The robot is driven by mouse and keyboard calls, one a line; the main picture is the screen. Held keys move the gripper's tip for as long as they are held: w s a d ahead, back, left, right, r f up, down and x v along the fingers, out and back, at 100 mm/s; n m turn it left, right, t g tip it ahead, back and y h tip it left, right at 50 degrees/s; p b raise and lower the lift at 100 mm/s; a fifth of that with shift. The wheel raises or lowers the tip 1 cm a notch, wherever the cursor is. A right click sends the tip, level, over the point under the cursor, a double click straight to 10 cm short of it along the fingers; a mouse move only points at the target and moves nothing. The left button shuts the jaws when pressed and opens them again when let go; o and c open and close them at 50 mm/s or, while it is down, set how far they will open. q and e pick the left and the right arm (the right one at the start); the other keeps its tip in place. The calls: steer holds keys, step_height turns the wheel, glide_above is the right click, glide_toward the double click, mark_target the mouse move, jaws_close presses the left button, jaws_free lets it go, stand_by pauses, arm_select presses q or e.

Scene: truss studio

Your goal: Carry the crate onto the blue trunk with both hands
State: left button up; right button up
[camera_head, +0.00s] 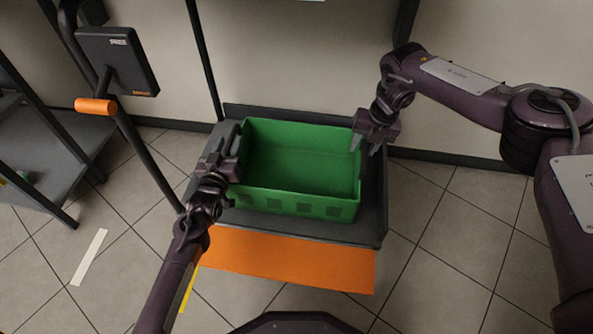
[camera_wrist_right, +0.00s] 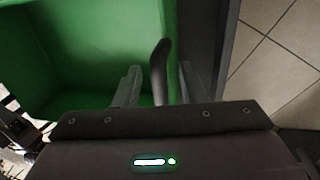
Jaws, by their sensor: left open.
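The open-topped green crate (camera_head: 300,202) stands on a dark platform (camera_head: 362,232). It looks empty inside. My left gripper (camera_head: 228,140) is open at the crate's left end, close to its rim. My right gripper (camera_head: 364,146) is at the right end near the far corner, fingers pointing down. The right wrist view shows its two fingers (camera_wrist_right: 157,84) apart, with a dark curved bar between them and the green crate (camera_wrist_right: 100,45) behind. Contact with the crate cannot be told. No blue trunk is in view.
The platform has an orange front panel (camera_head: 285,258) and a post with a dark display (camera_head: 118,60) at the left. A grey shelf unit (camera_head: 60,150) stands at the far left. A wall is close behind. Tiled floor at the right front is clear.

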arm_select(q)
steer(key=shift+w, duration=0.2)
arm_select(e)
steer(key=shift+f, duration=0.15)
arm_select(q)
jaws_close()
arm_select(e)
jaws_close()
arm_select(q)
steer(key=shift+r, duration=0.1)
stand_by(0.9)
